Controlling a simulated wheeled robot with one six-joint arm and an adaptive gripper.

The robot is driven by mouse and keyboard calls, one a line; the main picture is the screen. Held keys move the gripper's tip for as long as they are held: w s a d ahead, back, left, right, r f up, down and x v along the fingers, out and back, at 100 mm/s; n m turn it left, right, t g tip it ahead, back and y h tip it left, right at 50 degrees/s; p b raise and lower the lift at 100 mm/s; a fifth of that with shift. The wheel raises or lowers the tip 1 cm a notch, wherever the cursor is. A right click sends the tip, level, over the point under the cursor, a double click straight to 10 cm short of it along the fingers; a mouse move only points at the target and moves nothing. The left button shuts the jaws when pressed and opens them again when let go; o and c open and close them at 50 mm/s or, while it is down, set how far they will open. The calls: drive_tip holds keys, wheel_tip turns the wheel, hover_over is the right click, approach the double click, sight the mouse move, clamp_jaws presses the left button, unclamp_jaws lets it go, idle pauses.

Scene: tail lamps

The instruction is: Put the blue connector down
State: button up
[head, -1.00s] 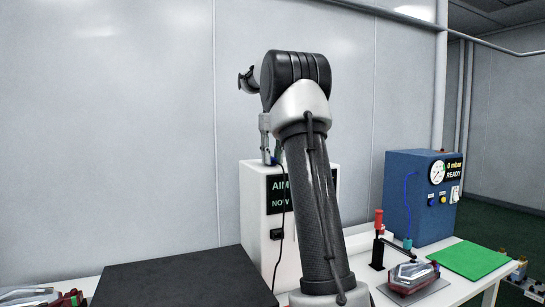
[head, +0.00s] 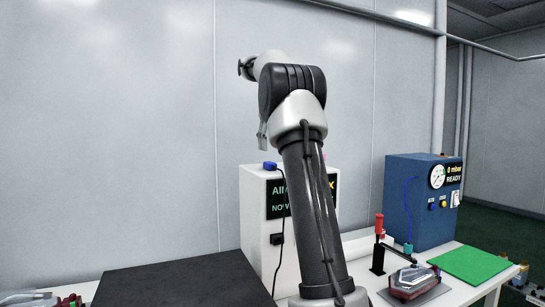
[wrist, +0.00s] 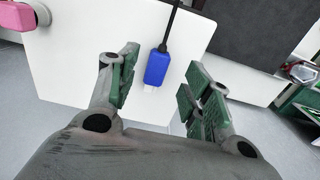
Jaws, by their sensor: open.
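The blue connector (head: 270,165) lies on top of the white tester box (head: 254,215), near its top edge, with its black cable hanging down the front. In the wrist view the blue connector (wrist: 157,67) lies on the white top (wrist: 72,75) between the two fingers in the picture, touching neither. My gripper (wrist: 163,78) is open and empty, with green pads on its fingers. In the head view my gripper (head: 262,138) is above the box, clear of the connector, and my arm hides part of the box's screen.
A blue gauge unit (head: 415,197), a red-handled clamp (head: 379,240), a tail lamp (head: 412,280) and a green mat (head: 472,262) stand to the right. A dark mat (head: 180,283) lies at left.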

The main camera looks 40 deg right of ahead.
drive_tip(key=shift+r, duration=0.75)
drive_tip(key=shift+s+a+r, duration=0.15)
drive_tip(key=shift+a, duration=0.15)
drive_tip(key=s+a+f+n+t, duration=0.2)
drive_tip(key=s+a+f, duration=0.2)
drive_tip(key=s+a, duration=0.9)
drive_tip(key=s+a+f+t, duration=0.1)
drive_tip(key=s+a+f, duration=0.2)
drive_tip(key=s+f, duration=0.4)
drive_tip(key=s+a+f+n+t, duration=0.1)
drive_tip(key=s+a+f, duration=0.2)
drive_tip(key=s+f, duration=0.5)
wheel_tip(320, 180, down, 2)
drive_tip(key=shift+a+f, duration=0.2)
drive_tip(key=shift+s, duration=0.15)
